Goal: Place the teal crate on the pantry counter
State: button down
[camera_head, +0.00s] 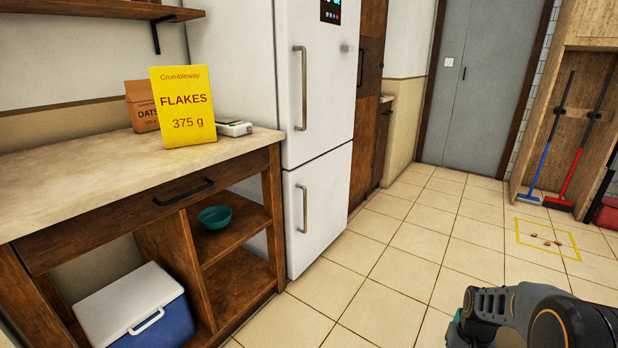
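The counter (60,185) at left has a pale stone top and a brown wooden frame. Its top is bare along the front and left. No teal crate can be made out. A small teal patch shows at the edge of my arm at the bottom right; I cannot tell what it belongs to. A teal bowl (214,217) sits on the shelf under the counter. My arm shows at the bottom right, to the right of the counter and over the floor. My gripper is not in view.
A yellow flakes box (184,107), a brown oats box (140,107) and a small white device (234,128) stand on the counter's back part. A blue-white cooler (139,309) sits below. A white fridge (322,105) adjoins. Brown bits (546,242) lie inside a yellow floor square.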

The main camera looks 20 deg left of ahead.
aim_at(79, 176)
jog(key=z, duration=0.15)
jog(key=i, duration=3.6)
jog(key=u, duration=4.75)
jog(key=i, duration=0.95)
